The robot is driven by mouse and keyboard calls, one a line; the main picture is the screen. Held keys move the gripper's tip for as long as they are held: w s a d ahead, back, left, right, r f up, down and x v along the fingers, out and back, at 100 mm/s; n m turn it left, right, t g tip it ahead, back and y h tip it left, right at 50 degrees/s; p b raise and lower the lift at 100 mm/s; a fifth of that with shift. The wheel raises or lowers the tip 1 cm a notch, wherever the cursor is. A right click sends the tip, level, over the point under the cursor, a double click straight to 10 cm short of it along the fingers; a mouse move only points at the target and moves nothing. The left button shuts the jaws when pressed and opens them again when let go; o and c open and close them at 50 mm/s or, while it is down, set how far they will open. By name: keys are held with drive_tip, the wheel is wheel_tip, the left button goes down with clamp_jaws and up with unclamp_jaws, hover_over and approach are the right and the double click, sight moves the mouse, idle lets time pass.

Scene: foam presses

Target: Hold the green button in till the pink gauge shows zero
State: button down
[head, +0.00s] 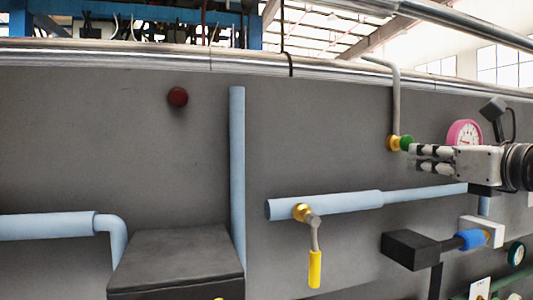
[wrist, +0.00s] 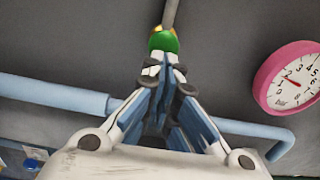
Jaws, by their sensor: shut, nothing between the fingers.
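The green button (head: 406,143) sits in a yellow collar at the lower end of a grey pipe on the dark wall. It also shows in the wrist view (wrist: 163,41), just beyond my fingertips. My gripper (head: 416,158) is shut and empty, pointing at the button from the right in the head view. In the wrist view its fingertips (wrist: 163,66) meet the button's lower edge; I cannot tell whether they press it. The pink gauge (wrist: 290,75) is at the right, its red needle seemingly near 2. In the head view the gauge (head: 465,128) is partly hidden by my gripper.
A light blue pipe (head: 345,203) with a yellow-handled valve (head: 315,268) runs below. A dark red knob (head: 177,97) is on the wall at left. A black box (head: 410,249) with a blue-collared fitting (head: 470,239) is below my gripper.

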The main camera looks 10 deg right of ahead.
drive_tip(key=shift+w+a+r+p, duration=0.1)
drive_tip(key=shift+w+p, duration=0.45)
drive_tip(key=shift+w, duration=0.3)
idle(1.1)
